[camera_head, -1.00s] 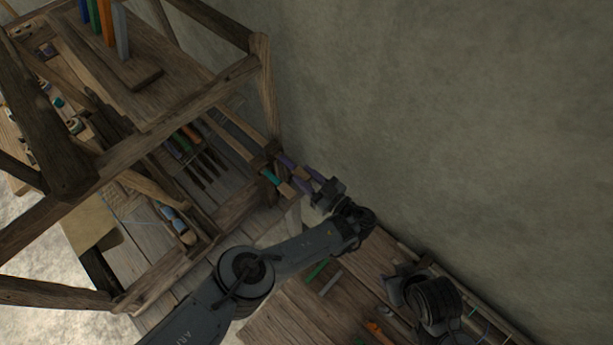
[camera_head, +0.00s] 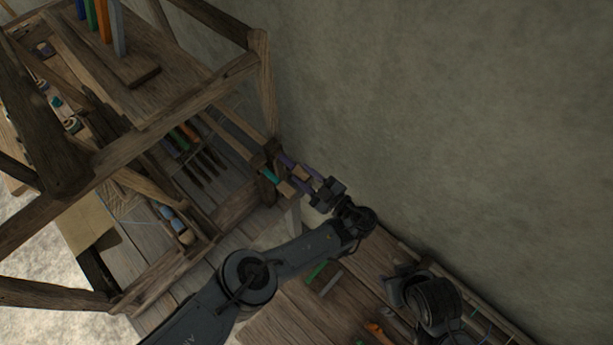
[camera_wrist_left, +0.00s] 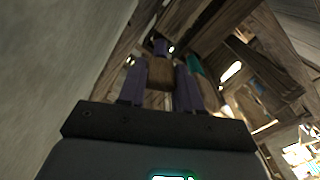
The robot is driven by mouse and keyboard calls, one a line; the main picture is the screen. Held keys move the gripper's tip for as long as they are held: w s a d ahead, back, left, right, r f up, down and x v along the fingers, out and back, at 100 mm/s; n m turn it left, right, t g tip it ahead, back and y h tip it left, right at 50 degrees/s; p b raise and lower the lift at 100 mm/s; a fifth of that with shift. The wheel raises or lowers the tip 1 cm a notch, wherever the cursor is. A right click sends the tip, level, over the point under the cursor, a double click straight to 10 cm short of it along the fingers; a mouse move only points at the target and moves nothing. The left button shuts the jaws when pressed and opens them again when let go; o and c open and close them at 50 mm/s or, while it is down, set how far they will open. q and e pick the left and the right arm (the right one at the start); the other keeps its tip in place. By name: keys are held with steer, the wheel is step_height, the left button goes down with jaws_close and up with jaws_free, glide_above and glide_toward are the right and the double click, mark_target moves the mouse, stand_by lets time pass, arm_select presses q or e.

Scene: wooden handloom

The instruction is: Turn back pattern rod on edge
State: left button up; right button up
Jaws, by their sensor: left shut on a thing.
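The pattern rod end, a wooden block (camera_head: 300,172) with a purple band (camera_head: 285,160) behind it, sticks out from the right side of the loom. My left gripper (camera_head: 303,176) is shut on this wooden end, with one purple finger on each side. In the left wrist view the wooden end (camera_wrist_left: 160,73) sits between the two purple fingers, with the purple band (camera_wrist_left: 160,47) beyond it. A second rod with a teal band (camera_head: 270,176) lies beside it, close to one finger. The rest of the held rod is hidden inside the loom. A dark part of my right arm shows at lower right; its fingers cannot be made out.
The loom's wooden post (camera_head: 265,85) and beams stand left of the gripper. The plain wall (camera_head: 450,120) is close on the right. A low wooden bench (camera_head: 300,310) below carries a green piece (camera_head: 316,271) and an orange piece (camera_head: 378,333).

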arm_select(q)
steer(key=shift+n, duration=0.8)
steer(key=o, duration=0.8)
steer(key=shift+c, duration=0.2)
